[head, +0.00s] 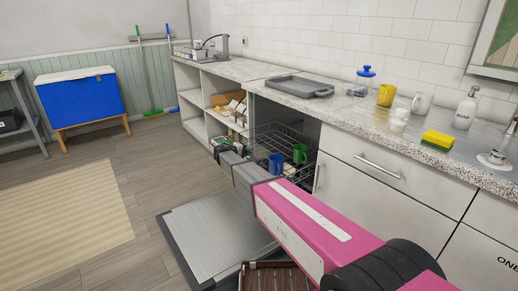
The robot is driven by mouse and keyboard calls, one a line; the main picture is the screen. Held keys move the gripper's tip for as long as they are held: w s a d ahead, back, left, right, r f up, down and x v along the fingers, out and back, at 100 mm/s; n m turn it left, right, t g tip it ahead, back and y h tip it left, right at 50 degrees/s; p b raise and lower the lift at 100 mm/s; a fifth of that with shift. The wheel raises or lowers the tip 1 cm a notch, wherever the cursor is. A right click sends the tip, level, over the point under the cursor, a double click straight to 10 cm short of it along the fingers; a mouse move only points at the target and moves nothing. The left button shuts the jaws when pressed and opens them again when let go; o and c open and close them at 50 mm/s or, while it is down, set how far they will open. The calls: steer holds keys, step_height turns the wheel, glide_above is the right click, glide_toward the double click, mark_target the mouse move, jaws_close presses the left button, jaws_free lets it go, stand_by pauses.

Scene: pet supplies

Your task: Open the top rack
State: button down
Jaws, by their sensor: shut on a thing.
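The dishwasher stands open under the counter, with its door (218,240) folded down flat over the floor. The wire top rack (284,133) shows in the opening, behind my arm. A blue mug (276,166) and a green mug (300,153) stand in the wire racking; which level bears them is hard to tell. My gripper (222,145) is at the rack's front left, above the lowered door. It is shut on the top rack's front edge, though the contact is small and partly hidden by my wrist.
The counter (255,70) above holds a grey tray (297,86), a yellow mug (387,94), a white mug (421,103) and a soap bottle (466,110). Open shelves (194,105) stand left of the dishwasher. A brown slatted crate (275,277) is low in front.

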steer(key=s+a, duration=0.3)
steer(key=a, duration=0.2)
steer(key=shift+s, duration=0.35)
steer(key=c, duration=1.4)
jaws_free()
steer(key=shift+a, duration=0.15)
steer(key=v, duration=1)
steer(key=shift+s+a+r, duration=0.1)
steer(key=shift+s+a, duration=0.1)
steer(key=shift+a, duration=0.05)
